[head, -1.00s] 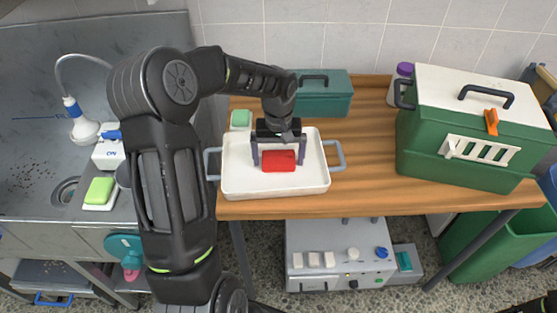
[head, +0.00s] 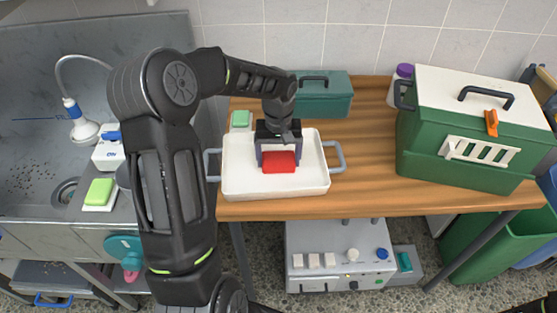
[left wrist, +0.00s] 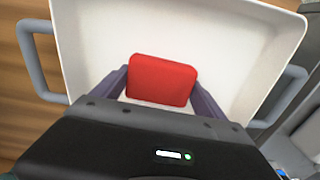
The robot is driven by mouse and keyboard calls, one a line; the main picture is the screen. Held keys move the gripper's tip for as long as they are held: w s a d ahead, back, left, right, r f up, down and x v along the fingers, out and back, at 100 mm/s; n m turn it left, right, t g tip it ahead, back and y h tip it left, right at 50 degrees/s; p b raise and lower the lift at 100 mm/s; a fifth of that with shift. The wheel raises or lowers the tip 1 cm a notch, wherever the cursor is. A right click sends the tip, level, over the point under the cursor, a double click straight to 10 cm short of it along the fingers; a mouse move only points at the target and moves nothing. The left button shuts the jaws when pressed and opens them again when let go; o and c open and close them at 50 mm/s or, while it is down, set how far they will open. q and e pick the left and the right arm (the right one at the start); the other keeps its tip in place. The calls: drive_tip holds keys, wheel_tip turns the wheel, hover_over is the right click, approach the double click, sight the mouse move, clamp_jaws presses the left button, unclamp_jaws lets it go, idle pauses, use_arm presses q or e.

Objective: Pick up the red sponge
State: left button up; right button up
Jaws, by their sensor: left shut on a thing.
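The red sponge (head: 279,163) is in the white tray (head: 238,180) on the wooden table. My left gripper (head: 279,160) is over the tray with its fingers closed on the two sides of the sponge. The left wrist view shows the red sponge (left wrist: 162,80) between the two purple-grey fingers of my left gripper (left wrist: 160,88). I cannot tell whether the sponge still touches the tray floor. My right gripper is not in view.
The tray has grey side handles (head: 335,156). A teal box (head: 325,98) stands behind it, with a green-and-white sponge (head: 241,119) at the back left. Bare table lies between tray and kennel.

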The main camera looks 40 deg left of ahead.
sight(278, 157)
use_arm(q)
wheel_tip(278, 157, up, 10)
drive_tip(key=shift+r+b, duration=0.1)
drive_tip(key=shift+b, duration=0.7)
idle(0.6)
drive_tip(key=w+d+m, duration=0.3)
drive_tip(key=w+d, duration=0.1)
drive_tip(key=d, duration=0.4)
drive_tip(key=w+d+f+m, duration=0.1)
drive_tip(key=w+d+m, duration=0.3)
drive_tip(key=d, duration=0.5)
drive_tip(key=shift+d+f, duration=0.15)
drive_tip(key=shift+d, duration=0.1)
drive_tip(key=shift+w, duration=0.1)
